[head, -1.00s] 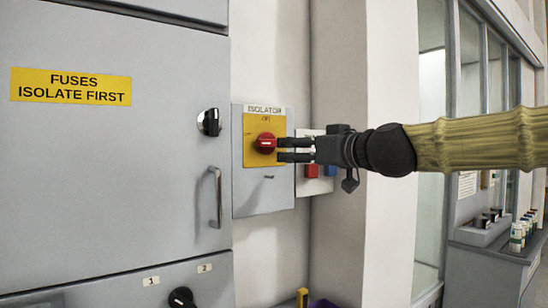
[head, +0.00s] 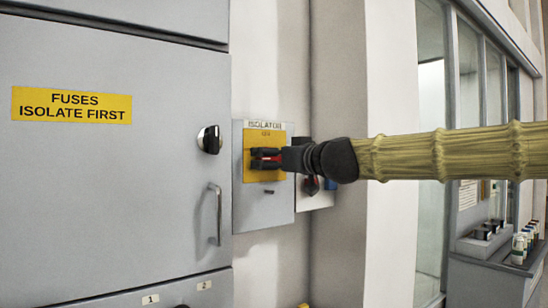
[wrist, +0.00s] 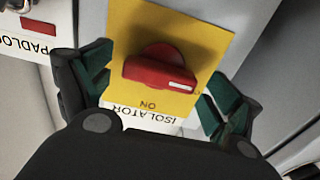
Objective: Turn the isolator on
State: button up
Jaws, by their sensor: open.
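The isolator is a red rotary knob (wrist: 160,70) on a yellow plate (wrist: 200,30), fixed to a grey box (head: 262,215) on the wall. In the wrist view the picture is upside down, with "ON" and "ISOLATOR" lettering near the knob. The knob's grip bar lies nearly across the view, slightly tilted, with a white mark at its right end. My gripper (wrist: 155,95) is open, one finger on each side of the knob, with gaps between. In the head view my gripper (head: 268,158) is at the yellow plate and covers much of the knob.
A grey cabinet with a "FUSES ISOLATE FIRST" label (head: 71,104), a black knob (head: 209,139) and a door handle (head: 215,214) stands to the left. A small panel (head: 318,199) sits right of the isolator, partly behind my gripper. A glazed partition is at right.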

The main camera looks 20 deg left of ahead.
jog(key=shift+w, duration=0.1)
jog(key=shift+c, duration=0.2)
jog(key=c, duration=1)
jog(key=shift+o, duration=0.2)
jog(key=shift+m, duration=0.4)
jog(key=m, duration=0.3)
jog(key=shift+m+b, duration=0.3)
jog(key=m, duration=0.4)
jog(key=shift+m, duration=0.3)
jog(key=m, duration=0.4)
jog(key=shift+w+f+m, duration=0.1)
jog(key=shift+m, duration=2.4)
